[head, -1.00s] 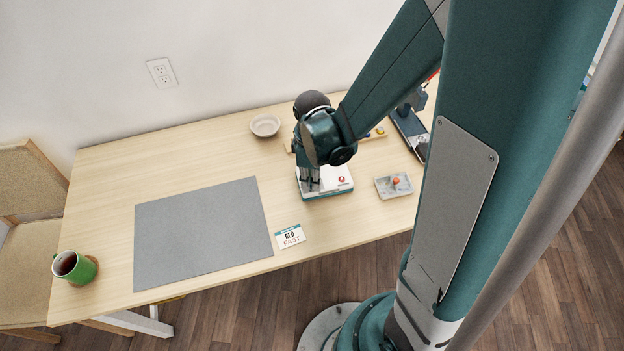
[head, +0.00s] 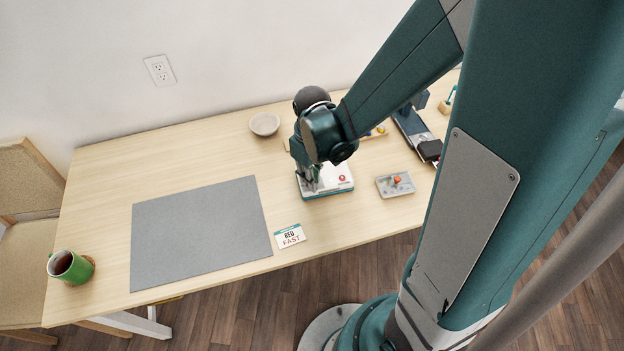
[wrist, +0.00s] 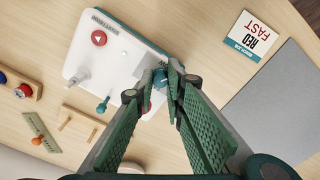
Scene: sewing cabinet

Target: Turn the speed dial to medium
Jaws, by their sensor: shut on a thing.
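The white control box (head: 340,180) with a teal base stands on the table under my gripper. In the wrist view, its white top (wrist: 118,55) carries a red button (wrist: 99,38), a grey lever (wrist: 78,78) and a small teal lever (wrist: 103,104). My gripper (wrist: 168,75) is over the box's edge nearest the card, its fingertips closed on a blue-teal dial (wrist: 159,77). The fingers cover most of the dial, so its pointer and setting cannot be read. In the head view, my gripper (head: 311,184) comes down onto the left part of the box.
A card reading RED FAST (head: 290,236) lies in front of the box. A grey mat (head: 195,235) lies left, with a green mug (head: 68,267) beyond it. A small grey tray (head: 394,184) is right of the box. A bowl (head: 264,124) stands behind.

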